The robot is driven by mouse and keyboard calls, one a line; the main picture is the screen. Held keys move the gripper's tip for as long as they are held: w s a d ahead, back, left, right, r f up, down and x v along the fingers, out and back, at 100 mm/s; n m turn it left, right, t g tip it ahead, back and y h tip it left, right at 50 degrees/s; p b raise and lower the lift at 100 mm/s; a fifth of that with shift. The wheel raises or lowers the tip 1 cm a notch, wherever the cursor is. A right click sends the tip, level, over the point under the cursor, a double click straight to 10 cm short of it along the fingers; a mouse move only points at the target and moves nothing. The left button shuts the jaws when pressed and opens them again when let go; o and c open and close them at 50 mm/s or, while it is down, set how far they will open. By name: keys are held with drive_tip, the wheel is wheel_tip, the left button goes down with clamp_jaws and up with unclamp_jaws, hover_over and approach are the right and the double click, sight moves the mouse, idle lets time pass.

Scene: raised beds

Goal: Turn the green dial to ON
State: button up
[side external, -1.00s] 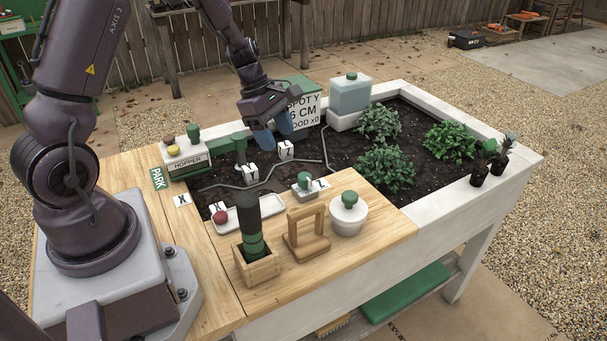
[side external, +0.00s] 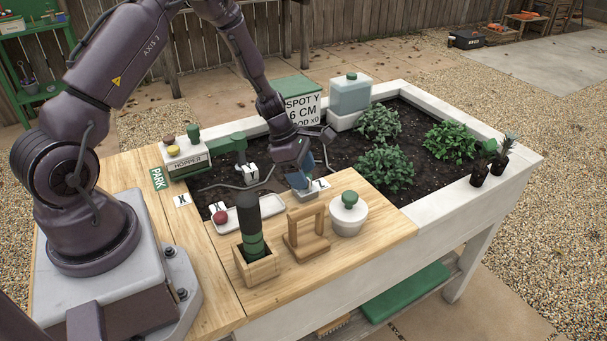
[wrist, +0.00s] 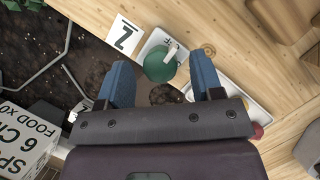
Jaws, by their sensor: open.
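The green dial (wrist: 158,66) is a round knob with a white pointer bar on a white plate (wrist: 150,40). In the wrist view the pointer is toward the upper right of the knob, near a small dark mark I cannot read. My gripper (wrist: 160,72) is open, its two blue fingers on the left and right of the dial. I cannot tell whether they touch it. In the side view my gripper (side external: 301,176) is low at the dial's place and hides the knob; part of its plate (side external: 319,186) shows.
A wooden arch handle (side external: 306,228), a white pot with green knob (side external: 349,216), a dark-handled tool (side external: 249,226) in a wooden box and a tray (side external: 232,224) with a red ball stand close by. Behind are a sign (side external: 303,110) and plants (side external: 386,168).

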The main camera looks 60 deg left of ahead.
drive_tip(key=shift+w+d+f, duration=0.15)
drive_tip(key=shift+f, duration=0.35)
drive_tip(key=c, duration=0.9)
